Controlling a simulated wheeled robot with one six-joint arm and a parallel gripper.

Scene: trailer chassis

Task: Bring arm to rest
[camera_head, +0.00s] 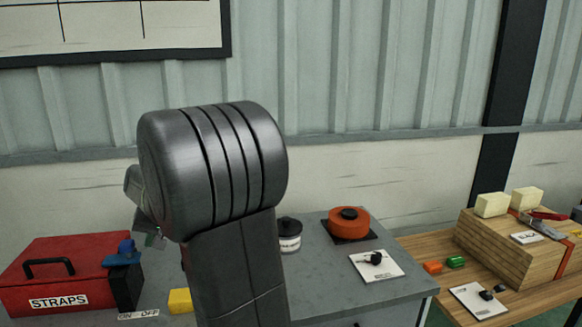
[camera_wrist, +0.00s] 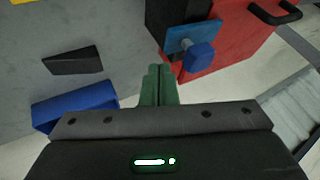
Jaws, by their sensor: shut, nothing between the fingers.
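My arm stands in the middle of the head view, its dark grey link and large rounded joint hiding part of the bench behind. In the wrist view my gripper (camera_wrist: 159,72) shows its green fingers pressed together with nothing between them. Beyond the fingertips is the grey bench top, with a blue knob (camera_wrist: 200,55) on a black block just to their right. In the head view the gripper is mostly hidden behind the arm's joint; only a small part shows at its left.
A red STRAPS box (camera_head: 62,275) stands at the left, beside the black block with the blue knob (camera_head: 124,250). A yellow block (camera_head: 180,301), white jar (camera_head: 289,235) and orange round object (camera_head: 348,222) sit on the grey bench. A wooden stack (camera_head: 520,250) stands at the right.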

